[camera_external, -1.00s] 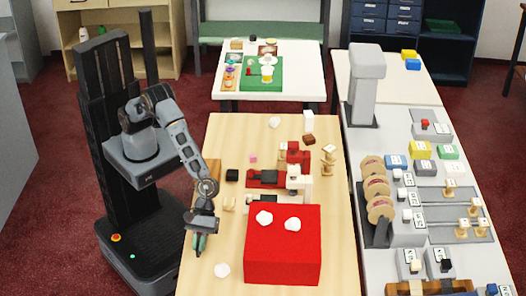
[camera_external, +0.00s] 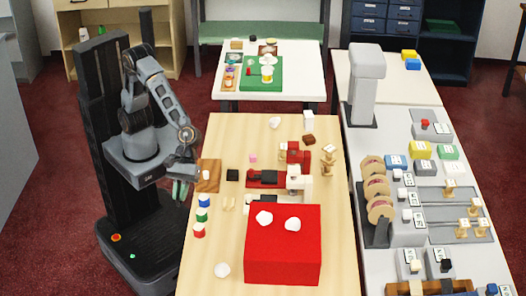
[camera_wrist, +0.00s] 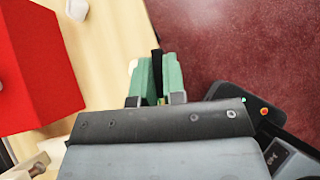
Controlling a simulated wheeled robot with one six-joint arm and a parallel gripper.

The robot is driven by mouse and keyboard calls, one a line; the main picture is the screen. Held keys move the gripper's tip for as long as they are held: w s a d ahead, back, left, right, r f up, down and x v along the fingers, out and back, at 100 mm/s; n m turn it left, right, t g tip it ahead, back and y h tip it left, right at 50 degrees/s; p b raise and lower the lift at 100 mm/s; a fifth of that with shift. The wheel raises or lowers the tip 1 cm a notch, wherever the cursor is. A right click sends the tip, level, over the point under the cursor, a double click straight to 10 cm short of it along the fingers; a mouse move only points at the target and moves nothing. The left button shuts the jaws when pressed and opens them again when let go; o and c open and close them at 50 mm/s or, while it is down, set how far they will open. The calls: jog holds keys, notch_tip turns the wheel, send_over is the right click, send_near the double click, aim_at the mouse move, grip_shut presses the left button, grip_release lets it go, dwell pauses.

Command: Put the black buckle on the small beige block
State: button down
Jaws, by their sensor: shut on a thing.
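My gripper (camera_external: 181,190), with green fingers, hangs over the left edge of the wooden table, beside a brown board. In the wrist view my gripper (camera_wrist: 154,75) is shut on a small dark piece, seemingly the black buckle (camera_wrist: 157,63), largely hidden between the fingers. Small beige pieces (camera_external: 228,204) lie on the table right of the gripper; I cannot tell which is the small beige block. A pale piece (camera_external: 206,175) sits on the brown board (camera_external: 209,187). A small black block (camera_external: 232,175) lies right of the board.
Blue, green and red-banded white pieces (camera_external: 202,215) stand in a row near the table's left edge. A large red box (camera_external: 283,250) fills the front right, with white lumps on top. Another white lump (camera_external: 222,270) lies left of it. Red and black devices (camera_external: 268,178) stand mid-table.

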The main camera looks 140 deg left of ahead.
jog(key=shift+s+a+r, duration=0.15)
jog(key=shift+s+r, duration=0.1)
jog(key=shift+s, duration=0.2)
jog(key=shift+a, duration=0.2)
jog(key=s+a+f+n+t+y, duration=0.2)
jog(key=a+f+n+t+y, duration=0.1)
jog(key=a+f+n+y, duration=0.4)
jog(key=s+a+r+n+g+y+p, duration=0.2)
jog(key=s+a+r+n+y, duration=0.55)
jog(key=r+n, duration=0.4)
jog(key=n+b, duration=0.1)
jog(key=n, duration=0.1)
send_over(227, 201)
jog(key=shift+m+h, duration=0.25)
jog(key=shift+h, duration=0.1)
jog(key=f, duration=1)
jog(key=shift+s+f, duration=0.15)
jog(key=shift+s, duration=0.15)
jog(key=shift+w+f, duration=0.25)
jog(key=shift+f, duration=0.1)
jog(key=shift+w+f+b, duration=0.1)
jog(key=shift+f+b, duration=0.35)
jog(key=shift+f, duration=1.1)
jog(key=shift+f, duration=0.15)
